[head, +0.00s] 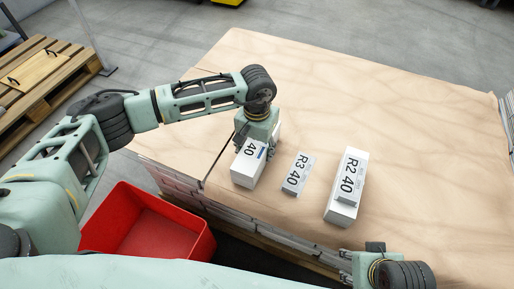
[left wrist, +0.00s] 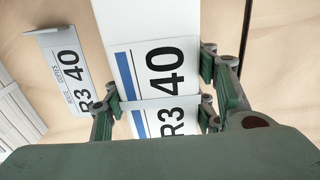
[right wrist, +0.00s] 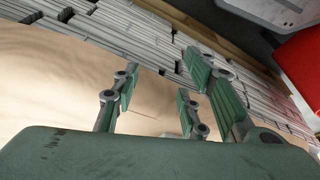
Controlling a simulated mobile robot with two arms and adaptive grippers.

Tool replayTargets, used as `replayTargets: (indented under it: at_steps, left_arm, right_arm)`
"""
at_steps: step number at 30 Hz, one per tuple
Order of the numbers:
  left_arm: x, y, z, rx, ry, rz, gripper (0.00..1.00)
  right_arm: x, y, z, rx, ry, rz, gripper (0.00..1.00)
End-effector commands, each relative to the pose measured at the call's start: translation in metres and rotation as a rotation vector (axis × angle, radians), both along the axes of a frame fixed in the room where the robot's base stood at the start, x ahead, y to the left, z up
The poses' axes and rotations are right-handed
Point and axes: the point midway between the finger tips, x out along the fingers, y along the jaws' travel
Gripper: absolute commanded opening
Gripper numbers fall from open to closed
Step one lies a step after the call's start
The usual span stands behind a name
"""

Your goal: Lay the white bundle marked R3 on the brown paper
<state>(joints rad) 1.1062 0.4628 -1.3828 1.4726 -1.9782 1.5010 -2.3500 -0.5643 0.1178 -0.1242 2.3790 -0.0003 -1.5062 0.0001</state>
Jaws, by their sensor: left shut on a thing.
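The white bundle (head: 247,168) has a blue stripe and reads "R3 40" in the left wrist view (left wrist: 118,20). My left gripper (head: 257,146) is shut on it; its fingers (left wrist: 160,95) press its two sides. The bundle is at the near left of the brown paper (head: 330,90); I cannot tell whether it touches the paper. A thin grey-white card marked R3 40 (head: 298,174) lies just right of it, also seen in the left wrist view (left wrist: 62,75). My right gripper (right wrist: 160,95) is open and empty, near the front edge.
A white bundle marked R2 40 (head: 345,185) lies right of the R3 card. Stacked newspapers (right wrist: 75,20) show below the paper's edge. A red bin (head: 150,228) stands at the lower left, a wooden pallet (head: 40,85) at the far left. The far part of the paper is clear.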

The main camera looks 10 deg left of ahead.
Motion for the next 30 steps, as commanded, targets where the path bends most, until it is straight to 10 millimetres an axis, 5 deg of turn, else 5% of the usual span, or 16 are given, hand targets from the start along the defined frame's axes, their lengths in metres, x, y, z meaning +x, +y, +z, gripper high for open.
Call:
replayTargets:
  at_steps: [20, 21, 30]
  left_arm:
    - [0.001, -0.001, -0.009, -0.002, -0.004, 0.000, 0.00]
    - [0.001, -0.001, -0.008, -0.002, -0.004, 0.000, 0.54]
    - [0.000, 0.000, -0.009, -0.001, -0.001, 0.000, 0.75]
  right_arm:
    - [-0.004, 0.000, 0.004, 0.001, -0.005, -0.001, 0.40]
    - [-0.005, 0.000, 0.004, 0.001, -0.001, -0.001, 0.40]
    - [-0.007, 0.000, 0.005, 0.001, -0.001, -0.001, 0.40]
